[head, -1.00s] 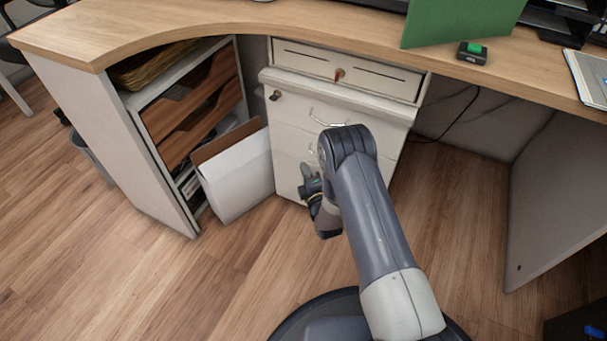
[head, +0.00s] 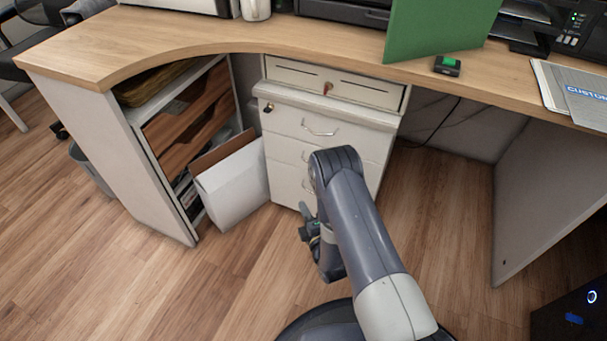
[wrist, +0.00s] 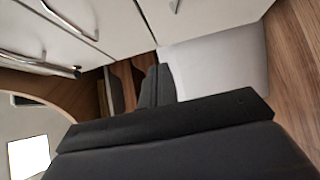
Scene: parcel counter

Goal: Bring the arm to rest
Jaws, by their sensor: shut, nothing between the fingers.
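My arm is folded in front of the white drawer cabinet (head: 345,118) under the counter, with its elbow at the level of the drawers. My gripper (head: 304,222) hangs at the left of my forearm, partly hidden by it, in front of the lowest drawer and apart from it. It is shut and holds nothing. In the wrist view the dark gripper body (wrist: 165,130) fills the lower part. Drawer fronts with metal handles (wrist: 45,62) show beyond it.
A white box (head: 233,183) stands on the floor left of the cabinet, beside wooden shelves (head: 190,120). The wooden counter top (head: 300,45) overhangs the cabinet. A black unit (head: 572,312) stands at the lower right. The floor at the left (head: 90,260) is clear.

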